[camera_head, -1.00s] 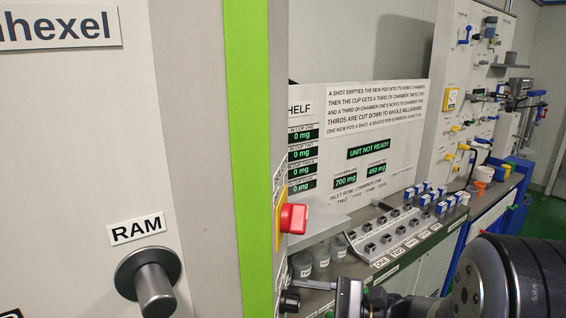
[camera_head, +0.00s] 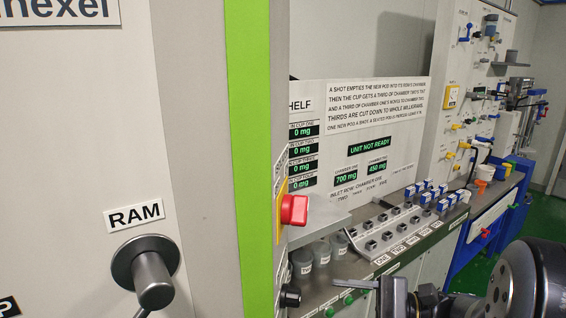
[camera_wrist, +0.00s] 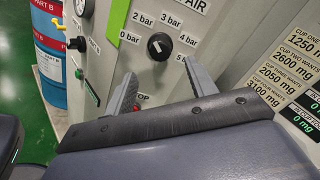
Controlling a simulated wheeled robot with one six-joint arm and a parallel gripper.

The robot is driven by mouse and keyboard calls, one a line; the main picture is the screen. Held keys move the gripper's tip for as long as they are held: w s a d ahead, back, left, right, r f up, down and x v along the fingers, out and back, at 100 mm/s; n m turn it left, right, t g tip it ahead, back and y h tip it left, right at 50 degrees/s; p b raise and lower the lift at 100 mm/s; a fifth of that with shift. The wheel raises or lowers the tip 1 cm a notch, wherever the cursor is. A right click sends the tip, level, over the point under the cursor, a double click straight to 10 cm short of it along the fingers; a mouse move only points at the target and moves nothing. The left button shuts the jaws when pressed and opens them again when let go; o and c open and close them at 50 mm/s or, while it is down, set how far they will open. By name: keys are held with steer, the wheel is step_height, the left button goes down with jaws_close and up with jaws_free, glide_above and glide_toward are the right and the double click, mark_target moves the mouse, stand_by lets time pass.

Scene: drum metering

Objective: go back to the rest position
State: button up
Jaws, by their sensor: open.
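My gripper (camera_head: 395,296) is at the lower middle right of the head view, in front of the shelf counter, with its finger pointing left. In the wrist view my gripper (camera_wrist: 160,70) has its two grey fingers spread apart with nothing between them. Beyond them is a machine panel with a black dial (camera_wrist: 158,46) ringed by bar labels. The fingers look apart from the dial, though the right one overlaps the panel in the picture.
The RAM knob (camera_head: 150,272) and red button (camera_head: 293,209) stick out at left. Grey cups (camera_head: 302,260) and a pod tray (camera_head: 385,236) stand on the counter. The sign (camera_head: 372,150) reads UNIT NOT READY. A blue drum (camera_wrist: 50,45) shows in the wrist view.

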steer(key=a, duration=0.2)
steer(key=w+a+p, duration=0.1)
steer(key=a, duration=0.4)
steer(key=shift+w+a+r+p, duration=0.15)
steer(key=shift+a+p, duration=0.2)
steer(key=shift+p, duration=0.05)
steer(key=n+b, duration=1)
glide_toward(300, 298)
steer(key=shift+w+d+f, duration=0.2)
steer(key=shift+w+f, duration=0.1)
steer(key=shift+f, duration=0.15)
steer(key=shift+f, duration=0.1)
